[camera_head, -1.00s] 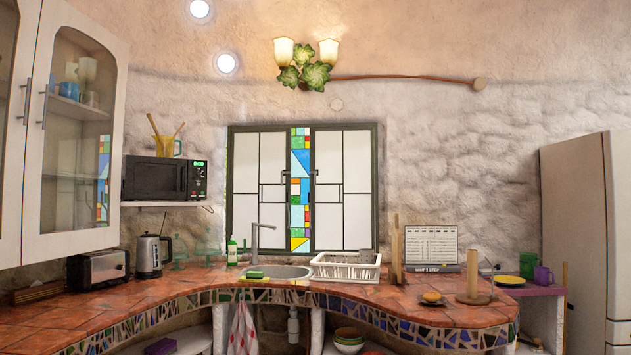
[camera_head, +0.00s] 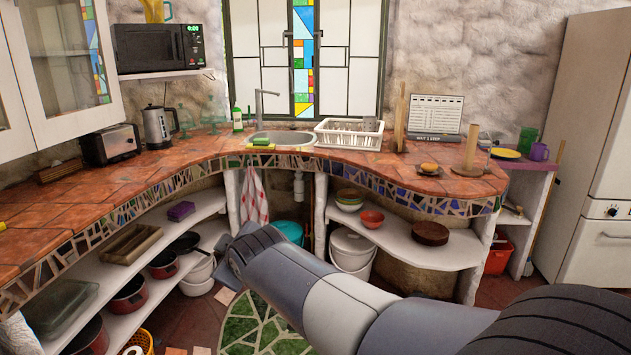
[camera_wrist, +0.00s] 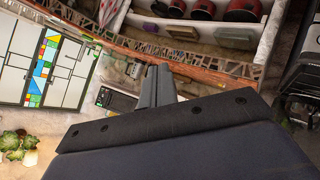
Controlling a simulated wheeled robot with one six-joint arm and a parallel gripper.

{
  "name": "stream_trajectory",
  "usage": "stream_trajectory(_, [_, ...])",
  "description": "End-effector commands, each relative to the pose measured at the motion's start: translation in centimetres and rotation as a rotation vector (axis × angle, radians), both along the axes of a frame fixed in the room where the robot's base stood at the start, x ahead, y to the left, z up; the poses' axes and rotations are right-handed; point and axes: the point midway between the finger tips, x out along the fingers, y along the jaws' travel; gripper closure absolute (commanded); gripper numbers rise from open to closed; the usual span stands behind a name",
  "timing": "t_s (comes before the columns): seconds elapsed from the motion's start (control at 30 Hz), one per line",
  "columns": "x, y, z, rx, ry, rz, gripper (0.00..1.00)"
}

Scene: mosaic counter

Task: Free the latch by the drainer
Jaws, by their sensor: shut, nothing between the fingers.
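The white dish drainer (camera_head: 349,134) stands on the counter right of the sink, below the window. The window (camera_head: 305,60) has pale panes and a coloured glass strip down its middle. Small dark handles show on its frames, but I cannot make out a separate latch or its state. My gripper (camera_wrist: 157,85) is shut and empty in the wrist view. In the head view my arm reaches in from the lower right and ends in front of the lower shelves, below the counter and well apart from the drainer. The window also shows at the left of the wrist view (camera_wrist: 45,65).
The tap (camera_head: 260,108) and sink (camera_head: 284,138) stand left of the drainer. An upright wooden post (camera_head: 400,120) and a printed board (camera_head: 434,115) stand to its right. The tiled counter (camera_head: 150,168) curves around the floor, with loaded shelves underneath.

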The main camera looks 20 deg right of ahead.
Motion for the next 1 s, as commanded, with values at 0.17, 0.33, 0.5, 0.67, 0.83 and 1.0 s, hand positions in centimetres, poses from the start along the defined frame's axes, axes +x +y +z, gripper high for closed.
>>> stream_trajectory(0.17, [6.4,1.8,13.3,-0.177,-0.202,0.091,1.00])
stream_trajectory(0.33, [10.7,2.8,24.6,-0.361,-0.386,0.141,1.00])
stream_trajectory(0.5, [13.3,3.3,34.2,-0.530,-0.537,0.156,1.00])
stream_trajectory(0.67, [14.4,3.3,39.7,-0.640,-0.625,0.151,1.00])
stream_trajectory(0.83, [14.6,3.3,41.7,-0.687,-0.660,0.147,1.00])
stream_trajectory(1.0, [14.6,3.3,41.8,-0.691,-0.663,0.145,1.00])
